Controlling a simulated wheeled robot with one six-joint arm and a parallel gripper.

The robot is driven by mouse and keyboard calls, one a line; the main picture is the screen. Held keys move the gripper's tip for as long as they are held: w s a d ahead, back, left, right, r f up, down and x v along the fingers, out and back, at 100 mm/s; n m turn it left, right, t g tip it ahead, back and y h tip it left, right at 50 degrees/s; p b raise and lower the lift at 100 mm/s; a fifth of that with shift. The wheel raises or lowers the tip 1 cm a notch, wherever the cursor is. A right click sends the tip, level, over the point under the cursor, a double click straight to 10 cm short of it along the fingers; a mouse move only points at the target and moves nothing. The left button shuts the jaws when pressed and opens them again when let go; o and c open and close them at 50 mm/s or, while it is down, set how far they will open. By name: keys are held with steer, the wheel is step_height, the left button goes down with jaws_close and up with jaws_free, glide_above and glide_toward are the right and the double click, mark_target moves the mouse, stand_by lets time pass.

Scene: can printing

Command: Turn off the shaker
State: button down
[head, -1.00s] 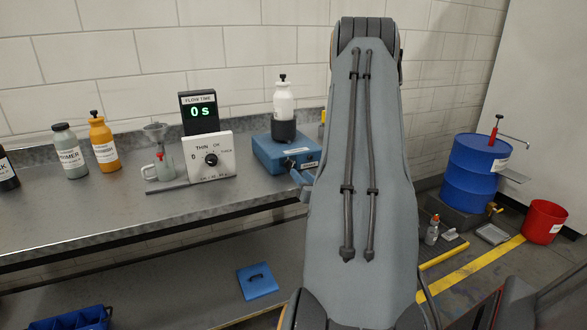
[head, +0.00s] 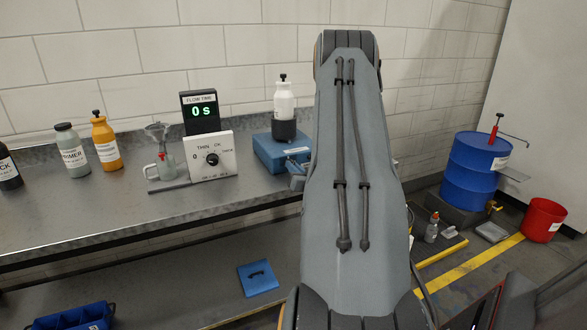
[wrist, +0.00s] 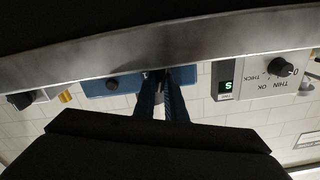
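The shaker is a blue box (head: 275,152) on the bench. A white bottle (head: 284,98) stands upright in its dark holder (head: 284,131). My arm covers the box's right side in the head view. In the wrist view, which is upside down, the blue box (wrist: 98,82) shows a dark round knob (wrist: 111,85). My gripper (wrist: 160,78) has its dark blue fingers close together near the box's edge in that view. Something dark lies between the tips, and I cannot tell whether they touch or grip anything. The gripper's tips are not clear in the head view.
A white dial panel (head: 210,157) and a flow time display (head: 200,112) reading 0 s stand left of the shaker. Several bottles stand farther left. The bench front is clear.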

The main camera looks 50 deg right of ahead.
steer(key=shift+f+n+b, duration=0.1)
steer(key=shift+n+b, duration=0.5)
steer(key=shift+n, duration=0.2)
steer(key=shift+a+n+b, duration=0.1)
steer(key=shift+n+b, duration=0.5)
steer(key=shift+n, duration=0.5)
steer(key=c, duration=1.8)
jaws_free()
steer(key=b+v, duration=0.1)
steer(key=v, duration=0.6)
steer(key=shift+s+b, duration=0.35)
steer(key=shift+b, duration=0.05)
steer(key=shift+a, duration=0.2)
